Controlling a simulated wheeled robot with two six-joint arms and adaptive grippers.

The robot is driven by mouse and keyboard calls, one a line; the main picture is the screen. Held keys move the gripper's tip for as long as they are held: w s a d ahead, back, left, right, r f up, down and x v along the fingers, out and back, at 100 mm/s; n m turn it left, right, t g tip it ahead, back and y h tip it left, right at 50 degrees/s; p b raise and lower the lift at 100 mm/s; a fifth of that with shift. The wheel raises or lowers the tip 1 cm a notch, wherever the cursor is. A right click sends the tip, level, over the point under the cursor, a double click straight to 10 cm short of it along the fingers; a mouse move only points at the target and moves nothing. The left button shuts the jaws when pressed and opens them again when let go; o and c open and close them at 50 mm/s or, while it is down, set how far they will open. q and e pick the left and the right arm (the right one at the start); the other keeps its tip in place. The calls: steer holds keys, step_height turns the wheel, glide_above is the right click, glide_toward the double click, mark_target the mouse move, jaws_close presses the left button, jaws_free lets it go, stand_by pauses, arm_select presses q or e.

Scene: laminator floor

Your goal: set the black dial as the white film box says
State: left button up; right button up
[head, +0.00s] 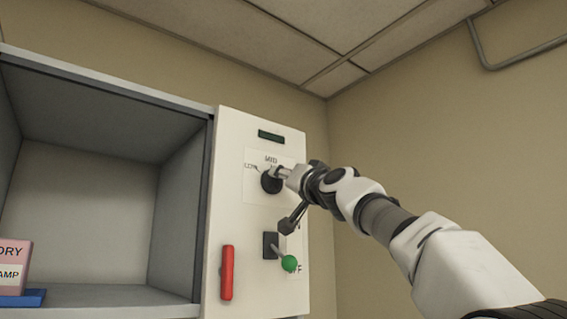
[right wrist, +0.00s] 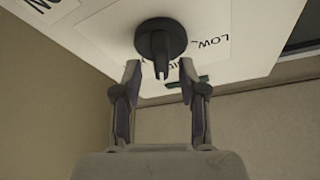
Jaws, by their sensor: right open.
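The black dial (head: 270,183) is on a white label on the front of the white machine panel. Its printing is partly hidden; "LOW" reads in the right wrist view. My right gripper (head: 283,173) is at the dial. In the right wrist view the black dial (right wrist: 160,38) faces my right gripper (right wrist: 160,69), whose fingers are open. The dial's narrow grip bar reaches between the two fingertips, with a gap on each side. The dial's setting cannot be read. No white film box is in view. My left gripper is not in view.
Below the dial are a lever with a green knob (head: 289,263) and a red handle (head: 227,272). A small dark display (head: 271,136) is above. An open grey compartment (head: 90,200) at left holds a pink box (head: 14,262) on a blue object (head: 22,298).

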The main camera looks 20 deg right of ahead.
steer(key=shift+w+a, duration=0.4)
steer(key=shift+w, duration=0.25)
steer(key=shift+s+d, duration=0.15)
steer(key=shift+s, duration=0.1)
steer(key=shift+c, duration=0.6)
steer(key=shift+s, duration=0.15)
jaws_close()
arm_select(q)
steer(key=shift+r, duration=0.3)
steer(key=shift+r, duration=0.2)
arm_select(e)
steer(key=shift+r, duration=0.1)
arm_select(q)
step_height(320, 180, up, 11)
steer(key=p, duration=1)
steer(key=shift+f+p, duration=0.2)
steer(key=shift+p, duration=0.2)
arm_select(e)
steer(key=shift+m+g+h, duration=0.4)
steer(key=shift+m+h, duration=0.65)
steer(key=shift+m, duration=1.45)
steer(key=shift+m+g+h, duration=0.4)
steer(key=shift+m+h, duration=0.65)
steer(key=shift+m, duration=1.45)
